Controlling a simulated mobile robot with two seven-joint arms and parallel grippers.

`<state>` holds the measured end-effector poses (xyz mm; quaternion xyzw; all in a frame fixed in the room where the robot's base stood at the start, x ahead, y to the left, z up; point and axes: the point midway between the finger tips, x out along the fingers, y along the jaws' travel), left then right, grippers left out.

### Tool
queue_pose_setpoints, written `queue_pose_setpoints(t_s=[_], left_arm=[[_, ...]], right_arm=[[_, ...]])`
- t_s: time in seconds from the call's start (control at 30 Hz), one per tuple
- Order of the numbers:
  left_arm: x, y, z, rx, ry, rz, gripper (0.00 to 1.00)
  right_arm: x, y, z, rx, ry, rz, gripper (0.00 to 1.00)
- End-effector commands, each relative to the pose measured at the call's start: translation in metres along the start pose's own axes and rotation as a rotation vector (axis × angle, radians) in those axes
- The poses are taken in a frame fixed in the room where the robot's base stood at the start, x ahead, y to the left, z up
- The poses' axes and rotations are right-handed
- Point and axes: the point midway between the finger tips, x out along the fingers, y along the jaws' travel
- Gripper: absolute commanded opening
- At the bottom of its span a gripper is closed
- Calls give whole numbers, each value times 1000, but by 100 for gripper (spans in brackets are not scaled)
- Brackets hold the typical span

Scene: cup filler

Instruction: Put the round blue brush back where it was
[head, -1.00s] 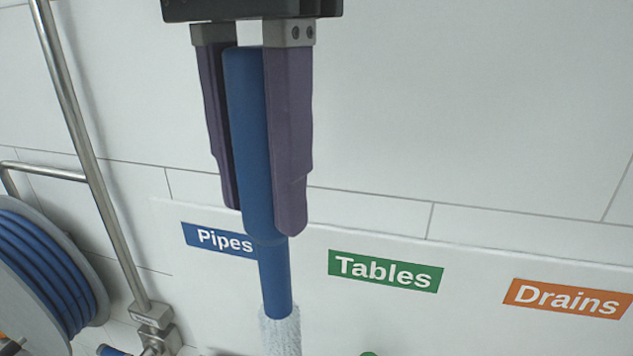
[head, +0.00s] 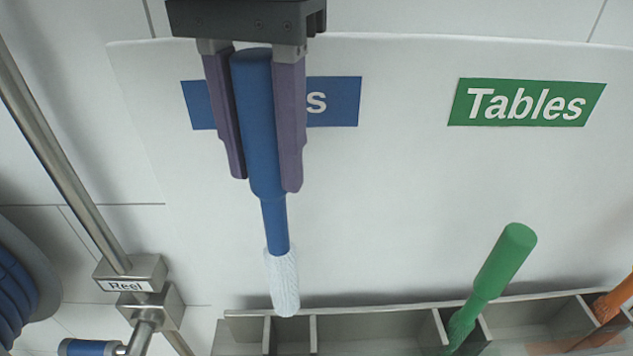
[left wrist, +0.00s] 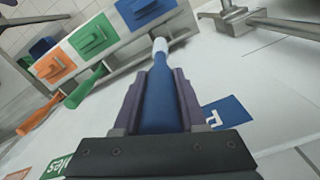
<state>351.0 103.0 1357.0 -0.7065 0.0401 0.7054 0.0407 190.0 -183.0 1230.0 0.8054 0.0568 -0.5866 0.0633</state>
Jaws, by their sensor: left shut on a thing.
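The round blue brush (head: 267,130) has a blue handle and a white bristle head (head: 282,285) pointing down. My left gripper (head: 265,185) is shut on its handle. In the left wrist view the brush (left wrist: 158,100) points toward the rack near a blue block with a handle (left wrist: 143,10). My right gripper is not in view.
A green brush (head: 503,262) stands tilted in the rack under the Tables label (head: 527,102). An orange brush (head: 613,298) stands further right.

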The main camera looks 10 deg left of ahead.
Motion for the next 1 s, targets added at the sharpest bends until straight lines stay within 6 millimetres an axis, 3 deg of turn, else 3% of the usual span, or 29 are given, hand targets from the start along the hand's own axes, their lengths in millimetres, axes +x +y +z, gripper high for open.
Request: queue_pose_setpoints(t_s=[0.03, 0.17, 0.4, 0.83, 1.0], left_arm=[[21, 1, 2, 0, -9, 5, 0], [60, 1, 2, -2, -7, 4, 0], [114, -1, 2, -1, -5, -3, 0], [167, 0, 1, -1, -3, -1, 0], [172, 0, 1, 0, 1, -1, 0]], right_arm=[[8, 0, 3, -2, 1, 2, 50], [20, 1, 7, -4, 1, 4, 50], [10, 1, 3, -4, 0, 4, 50], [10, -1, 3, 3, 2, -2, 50], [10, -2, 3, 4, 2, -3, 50]])
